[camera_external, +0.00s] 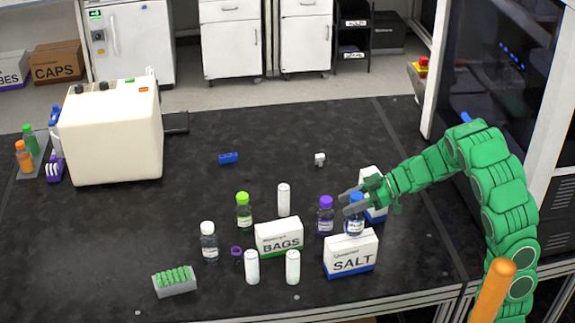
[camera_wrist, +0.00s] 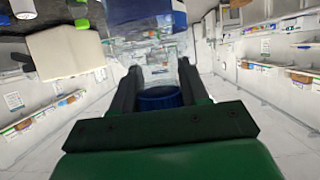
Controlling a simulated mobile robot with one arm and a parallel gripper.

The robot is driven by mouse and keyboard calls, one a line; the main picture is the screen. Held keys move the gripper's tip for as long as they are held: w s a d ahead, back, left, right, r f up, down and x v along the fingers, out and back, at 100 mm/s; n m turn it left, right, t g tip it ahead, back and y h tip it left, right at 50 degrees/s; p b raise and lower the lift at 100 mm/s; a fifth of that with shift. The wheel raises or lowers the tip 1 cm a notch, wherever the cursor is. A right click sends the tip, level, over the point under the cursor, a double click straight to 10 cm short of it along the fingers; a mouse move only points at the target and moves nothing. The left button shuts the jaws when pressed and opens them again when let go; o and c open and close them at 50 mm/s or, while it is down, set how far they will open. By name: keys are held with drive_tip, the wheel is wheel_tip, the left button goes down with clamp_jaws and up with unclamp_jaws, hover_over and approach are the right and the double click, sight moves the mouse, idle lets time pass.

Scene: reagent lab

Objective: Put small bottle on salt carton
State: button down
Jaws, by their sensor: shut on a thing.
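The small bottle (camera_external: 354,222) is clear with a blue cap. It stands upright at the top of the salt carton (camera_external: 351,257), a white box with a blue base band; whether it rests on the carton cannot be told. My gripper (camera_external: 347,203) reaches in from the right and is shut on the bottle near its cap. In the wrist view the blue cap (camera_wrist: 160,98) sits between the two dark fingers, with the clear body beyond it. The fingers hide part of the bottle.
A purple-capped bottle (camera_external: 325,215) stands just left of my gripper. The bags carton (camera_external: 279,238), a green-capped bottle (camera_external: 244,211) and several white cylinders stand further left. Another white carton (camera_external: 374,190) is behind my gripper. The dark table is clear at front right.

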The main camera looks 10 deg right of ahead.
drive_tip(key=shift+f, duration=1.7)
drive_tip(key=shift+f, duration=0.1)
drive_tip(key=c, duration=0.6)
unclamp_jaws()
drive_tip(key=shift+o, duration=0.2)
drive_tip(key=v, duration=1.2)
